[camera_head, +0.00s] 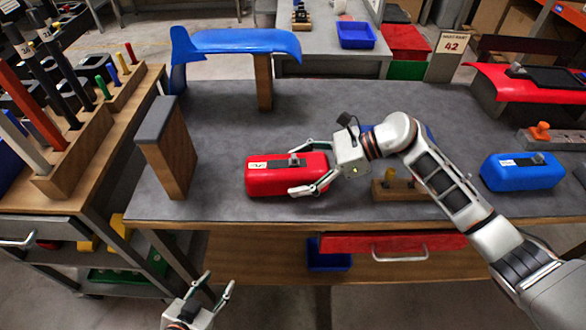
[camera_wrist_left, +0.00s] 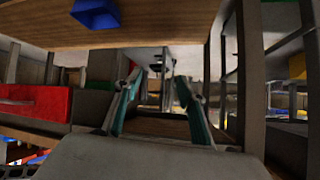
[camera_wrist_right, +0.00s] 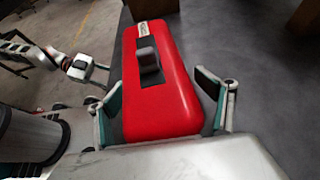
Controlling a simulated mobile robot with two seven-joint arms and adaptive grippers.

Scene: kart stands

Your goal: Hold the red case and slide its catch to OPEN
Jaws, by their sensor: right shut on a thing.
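The red case (camera_head: 262,180) lies flat on the grey worktop. A grey catch block (camera_head: 294,161) sits on a dark plate on its top, beside a small white label whose text I cannot read. My right gripper (camera_head: 295,171) reaches in from the right and is shut on the red case, one finger along each long side. In the right wrist view the case (camera_wrist_right: 168,112) runs between the two fingers, with the catch (camera_wrist_right: 148,60) beyond the fingertips. My left gripper (camera_head: 217,281) is open and empty, low in front of the table and away from the case.
A blue case (camera_head: 522,172) lies at the right of the worktop (camera_head: 225,120). A wooden block with a grey top (camera_head: 168,150) stands to the left, and a blue curved panel (camera_head: 240,42) stands behind. A wooden holder (camera_head: 405,190) is partly hidden behind my right arm.

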